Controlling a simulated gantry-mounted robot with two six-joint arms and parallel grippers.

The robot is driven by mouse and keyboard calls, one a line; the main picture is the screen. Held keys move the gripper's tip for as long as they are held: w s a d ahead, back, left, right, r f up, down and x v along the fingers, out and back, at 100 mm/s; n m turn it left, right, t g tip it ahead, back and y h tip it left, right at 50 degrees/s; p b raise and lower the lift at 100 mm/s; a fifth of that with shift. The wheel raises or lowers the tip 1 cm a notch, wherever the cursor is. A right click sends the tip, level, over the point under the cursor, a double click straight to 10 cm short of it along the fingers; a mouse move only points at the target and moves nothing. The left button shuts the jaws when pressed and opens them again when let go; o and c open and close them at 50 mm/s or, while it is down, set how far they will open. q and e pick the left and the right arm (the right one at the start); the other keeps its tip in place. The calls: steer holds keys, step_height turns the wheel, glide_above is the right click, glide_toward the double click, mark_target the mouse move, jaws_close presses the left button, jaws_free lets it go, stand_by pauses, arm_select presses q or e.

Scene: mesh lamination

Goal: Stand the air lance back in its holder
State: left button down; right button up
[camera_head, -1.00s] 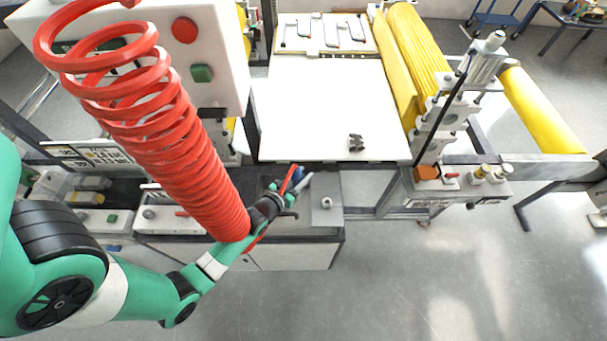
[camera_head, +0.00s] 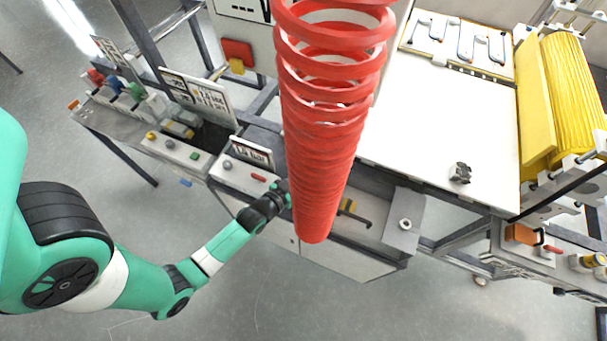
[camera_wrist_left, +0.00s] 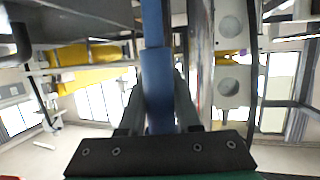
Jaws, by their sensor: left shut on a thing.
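My left gripper (camera_wrist_left: 160,100) is shut on the blue handle of the air lance (camera_wrist_left: 157,80), which runs up between the fingers in the left wrist view. In the head view the red coiled hose (camera_head: 320,150) hides the fingers and the lance; only my dark wrist shows at the coil's left edge. A grey plate with a round ring (camera_head: 405,224), which looks like the holder, sits at the bench's right end. It is to the right of the coil and apart from it. The lance's tip is not visible. My right gripper is out of view.
A yellow and black hooked piece (camera_head: 352,213) shows on the bench between the coil and the plate. The white table (camera_head: 430,120) behind carries a small dark part (camera_head: 460,173). Control boxes (camera_head: 240,177) stand left of the coil. Floor in front is clear.

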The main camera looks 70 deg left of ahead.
arm_select(q)
steer(key=shift+f+b, duration=2.75)
steer(key=shift+f, duration=0.2)
steer(key=shift+f+b, duration=2.7)
steer(key=shift+f, duration=0.15)
steer(key=c, duration=0.5)
jaws_free()
steer(key=shift+s, duration=0.1)
steer(key=v, duration=1.1)
steer(key=shift+s+d+r, duration=0.15)
steer(key=shift+s, duration=0.05)
steer(key=shift+p, duration=0.3)
